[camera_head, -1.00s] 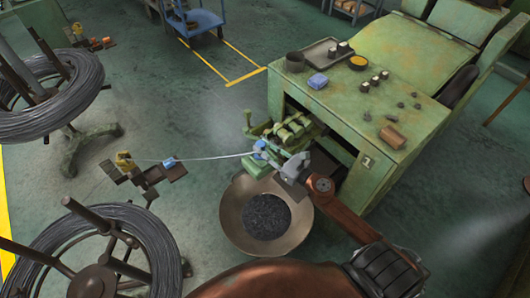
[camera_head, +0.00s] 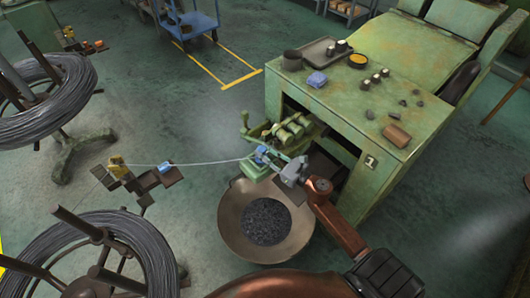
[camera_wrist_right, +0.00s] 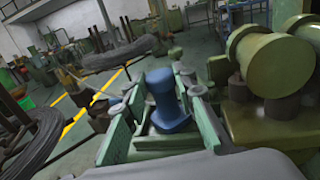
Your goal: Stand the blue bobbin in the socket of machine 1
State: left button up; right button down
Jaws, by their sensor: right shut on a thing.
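The blue bobbin (camera_wrist_right: 167,102) is between the two green fingers of my right gripper (camera_wrist_right: 162,118) in the right wrist view, its wide flange towards the camera. In the head view my right gripper (camera_head: 268,158) is shut on the bobbin (camera_head: 261,152) at the front of machine 1 (camera_head: 345,125), the green machine with the "1" plate. The bobbin is beside the rollers and above the bowl's far rim. The socket is not clear to see, and I cannot tell whether the bobbin touches it. My left gripper is not in view.
A wide bowl of dark pieces (camera_head: 240,243) stands below my right gripper. A wire (camera_head: 205,164) runs from a small stand (camera_head: 146,181) to the machine front. Green rollers (camera_head: 290,132) sit close by. Wire coils (camera_head: 140,235) stand at left. A blue cloth (camera_head: 317,79) lies on the machine top.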

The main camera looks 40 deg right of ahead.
jog(key=c, duration=2)
grip_release()
jog(key=shift+f, duration=0.15)
jog(key=shift+c, duration=0.2)
jog(key=o, duration=0.5)
jog(key=shift+c, duration=0.2)
jog(key=shift+r, duration=0.25)
jog(key=v, duration=1.2)
